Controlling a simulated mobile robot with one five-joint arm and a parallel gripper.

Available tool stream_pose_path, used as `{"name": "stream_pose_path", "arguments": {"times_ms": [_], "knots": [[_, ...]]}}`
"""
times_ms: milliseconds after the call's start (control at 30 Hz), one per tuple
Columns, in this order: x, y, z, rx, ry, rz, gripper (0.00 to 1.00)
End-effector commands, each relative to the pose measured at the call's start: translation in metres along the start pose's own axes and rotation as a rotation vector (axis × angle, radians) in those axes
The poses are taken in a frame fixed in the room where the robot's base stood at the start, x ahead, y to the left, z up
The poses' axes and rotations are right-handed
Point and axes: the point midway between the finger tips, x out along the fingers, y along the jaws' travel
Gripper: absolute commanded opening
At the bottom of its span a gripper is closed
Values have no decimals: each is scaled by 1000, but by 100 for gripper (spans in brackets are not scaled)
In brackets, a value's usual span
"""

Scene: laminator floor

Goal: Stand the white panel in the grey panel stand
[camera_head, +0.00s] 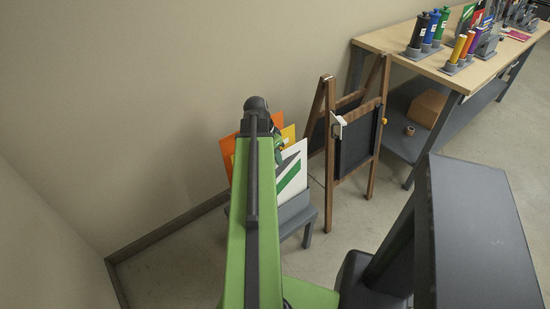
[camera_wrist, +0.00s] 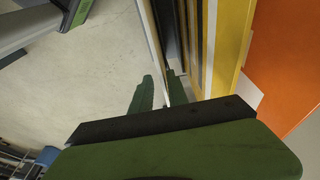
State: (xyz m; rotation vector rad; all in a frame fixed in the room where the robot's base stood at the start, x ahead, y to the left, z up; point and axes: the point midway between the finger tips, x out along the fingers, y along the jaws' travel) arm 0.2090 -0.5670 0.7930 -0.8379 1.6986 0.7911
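The white panel (camera_head: 291,174), with a green and dark stripe, stands upright above the grey panel stand (camera_head: 296,212). Whether its lower edge sits in a slot cannot be told. In the wrist view the white panel (camera_wrist: 154,42) shows nearly edge-on as a thin strip. My gripper (camera_wrist: 159,76) has its two dark green fingers apart, one on each side of that strip. Floor shows between the left finger and the strip. In the head view my gripper is at the panel's upper left edge, mostly hidden by my green arm.
An orange panel (camera_head: 227,149) and a yellow panel (camera_head: 289,134) stand behind the white one. A wooden easel with a dark board (camera_head: 356,145) is close on the right. A workbench (camera_head: 387,40) is at the back right. The wall is close behind the stand.

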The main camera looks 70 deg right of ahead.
Motion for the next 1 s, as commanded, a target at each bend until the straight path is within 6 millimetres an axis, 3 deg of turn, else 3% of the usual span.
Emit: {"name": "stream_pose_path", "arguments": {"times_ms": [367,533,667,1000], "knots": [[-1,0,0,0,0,0,30],[-15,0,-1,-1,0,0,30],[-38,1,-2,-2,0,0,30],[-119,0,-2,-2,0,-1,30]]}}
